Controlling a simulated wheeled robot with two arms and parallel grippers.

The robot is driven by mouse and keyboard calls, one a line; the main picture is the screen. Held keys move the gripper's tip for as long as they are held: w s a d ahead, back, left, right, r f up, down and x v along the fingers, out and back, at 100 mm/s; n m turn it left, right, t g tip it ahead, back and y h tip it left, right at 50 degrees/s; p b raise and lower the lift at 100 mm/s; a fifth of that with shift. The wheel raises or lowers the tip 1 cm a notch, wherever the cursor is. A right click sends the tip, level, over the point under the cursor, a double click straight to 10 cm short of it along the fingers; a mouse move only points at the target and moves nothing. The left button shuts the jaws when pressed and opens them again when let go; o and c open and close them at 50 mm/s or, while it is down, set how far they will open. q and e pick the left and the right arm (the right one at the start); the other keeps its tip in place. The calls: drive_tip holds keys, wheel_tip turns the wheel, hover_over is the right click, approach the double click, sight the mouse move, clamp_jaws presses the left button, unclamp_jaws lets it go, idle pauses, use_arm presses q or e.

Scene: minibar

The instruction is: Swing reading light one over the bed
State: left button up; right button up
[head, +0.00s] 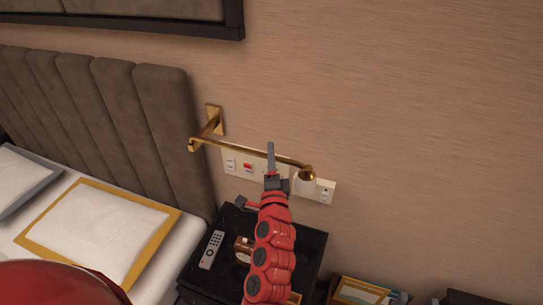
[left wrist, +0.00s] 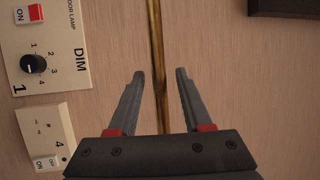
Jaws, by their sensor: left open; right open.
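The reading light is a brass swing arm (head: 250,150) on a square wall bracket (head: 213,121), with a small pale shade (head: 305,182) at its right end. The arm reaches right from its elbow, over the nightstand side. The bed's nearest pillow (head: 100,225) is to the left. My left gripper (head: 270,156) is at the middle of the brass arm in the head view. In the left wrist view, the brass rod (left wrist: 155,45) runs between the two open fingers (left wrist: 160,76), apart from both. My right gripper is not in view.
A black nightstand (head: 312,247) below holds a remote (head: 212,249) and a small brown object (head: 243,250). A switch panel (head: 235,161) is on the wall behind the arm; its dimmer dial (left wrist: 33,64) shows in the wrist view. The padded headboard (head: 165,125) stands left of the bracket.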

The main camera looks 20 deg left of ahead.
use_arm(q)
clamp_jaws()
idle(1.4)
